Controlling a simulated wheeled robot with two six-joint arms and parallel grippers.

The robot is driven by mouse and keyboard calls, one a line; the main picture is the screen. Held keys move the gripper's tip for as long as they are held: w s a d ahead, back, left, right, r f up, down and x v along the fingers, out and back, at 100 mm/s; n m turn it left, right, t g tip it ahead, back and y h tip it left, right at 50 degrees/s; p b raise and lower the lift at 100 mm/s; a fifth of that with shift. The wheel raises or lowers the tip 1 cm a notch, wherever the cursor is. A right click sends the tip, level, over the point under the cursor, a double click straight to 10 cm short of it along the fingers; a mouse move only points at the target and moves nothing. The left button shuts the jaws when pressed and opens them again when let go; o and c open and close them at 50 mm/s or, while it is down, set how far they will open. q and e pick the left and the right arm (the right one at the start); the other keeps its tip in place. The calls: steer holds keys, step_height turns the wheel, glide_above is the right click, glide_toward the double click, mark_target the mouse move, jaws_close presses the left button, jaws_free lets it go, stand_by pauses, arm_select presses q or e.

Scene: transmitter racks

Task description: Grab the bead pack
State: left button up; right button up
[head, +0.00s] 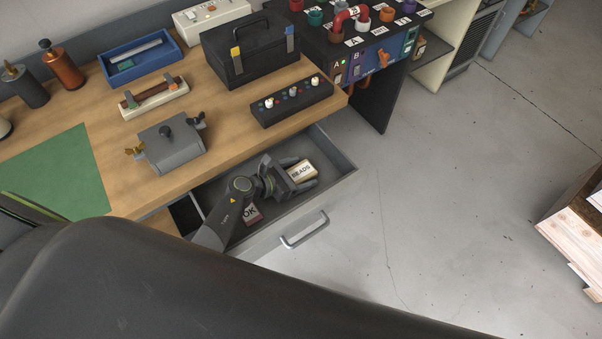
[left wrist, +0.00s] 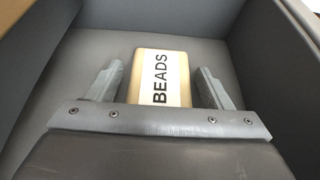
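The bead pack (head: 302,170) is a small tan block with a white label reading BEADS. It lies in the open drawer (head: 341,166) under the workbench. My left gripper (head: 301,176) is inside the drawer at the pack, with its fingers open. In the left wrist view the pack (left wrist: 160,78) lies between the two spread fingers of the left gripper (left wrist: 159,88), with a gap on each side. The pack's near end is hidden behind the gripper body. My right gripper is not in view.
A reddish pack marked OK (head: 250,214) lies in the drawer beside my left arm. The drawer's walls and handle (head: 304,231) surround the arm. The wooden bench top (head: 225,125) above holds a black toolbox (head: 250,50) and a switch box (head: 292,101).

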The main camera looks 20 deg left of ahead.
arm_select(q)
steer(key=c, duration=0.9)
